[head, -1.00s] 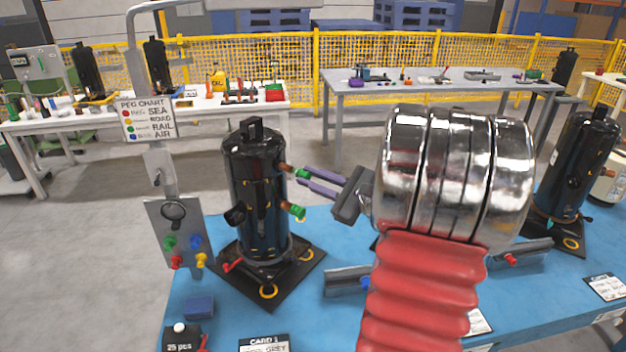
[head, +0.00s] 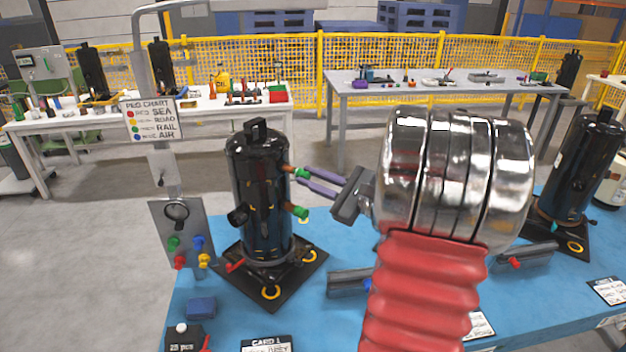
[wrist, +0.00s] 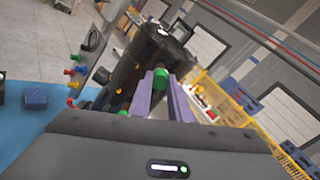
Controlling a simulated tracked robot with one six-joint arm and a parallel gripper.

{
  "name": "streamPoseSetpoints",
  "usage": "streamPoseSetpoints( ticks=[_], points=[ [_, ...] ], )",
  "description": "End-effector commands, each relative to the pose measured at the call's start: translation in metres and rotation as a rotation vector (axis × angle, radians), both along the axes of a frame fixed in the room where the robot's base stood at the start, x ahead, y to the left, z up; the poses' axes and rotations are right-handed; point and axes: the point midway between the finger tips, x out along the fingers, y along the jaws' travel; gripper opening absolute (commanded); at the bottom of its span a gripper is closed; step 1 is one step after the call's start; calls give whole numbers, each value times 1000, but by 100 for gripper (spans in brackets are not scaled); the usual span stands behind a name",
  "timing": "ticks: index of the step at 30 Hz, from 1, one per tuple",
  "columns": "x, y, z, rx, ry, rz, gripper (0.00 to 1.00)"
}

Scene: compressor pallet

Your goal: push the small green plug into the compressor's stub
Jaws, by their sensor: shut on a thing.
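The black compressor (head: 258,185) stands upright on a dark base plate on the blue table. Two copper stubs stick out of its right side. My gripper (head: 303,177) has purple fingers and is shut on the small green plug (head: 301,172), which is at the end of the upper stub (head: 289,169). Whether the plug is inside the stub or only touching it I cannot tell. A second green plug (head: 301,212) sits on the lower stub. In the wrist view the held green plug (wrist: 160,78) is between the fingertips, in front of the compressor (wrist: 150,50).
A post with a peg chart (head: 151,119) and a panel of coloured pegs (head: 182,236) stands left of the compressor. A blue block (head: 201,307) lies at the table's front left. A grey holder (head: 348,283) is below my arm. Another compressor (head: 578,165) stands at right.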

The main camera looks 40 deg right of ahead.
Motion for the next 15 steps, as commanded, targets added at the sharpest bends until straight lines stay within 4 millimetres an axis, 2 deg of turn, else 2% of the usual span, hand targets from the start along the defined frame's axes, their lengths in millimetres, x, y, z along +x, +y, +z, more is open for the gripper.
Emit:
streamPoseSetpoints(
  ticks=[15],
  points=[
    [6,1,0,0,0,0,0]
  ],
)
